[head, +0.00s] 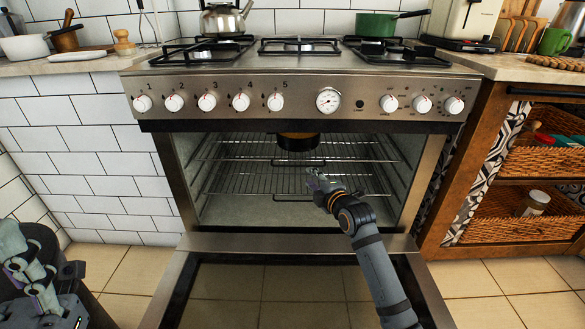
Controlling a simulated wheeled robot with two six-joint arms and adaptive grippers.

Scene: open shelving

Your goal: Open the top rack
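The oven (415,180) stands in the centre with its door (290,243) folded down toward me. Inside are a top wire rack (350,150) and a lower wire rack (255,184), both appearing pushed in. A dark round item with a tan top (297,143) is at the top rack, its upper part hidden by the oven frame. My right gripper (316,178) is in front of the oven cavity, overlapping the lower rack in the picture. Its small fingers do not show clearly as open or shut, and contact cannot be told. My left arm shows folded at the lower left; its gripper cannot be made out.
The open door spans the space before the oven. On the stovetop are a kettle (222,20) and a green pot (376,25). Wicker drawers (520,228) stand right of the oven, a white tiled wall (95,160) left. Tiled floor (130,275) is bare at left.

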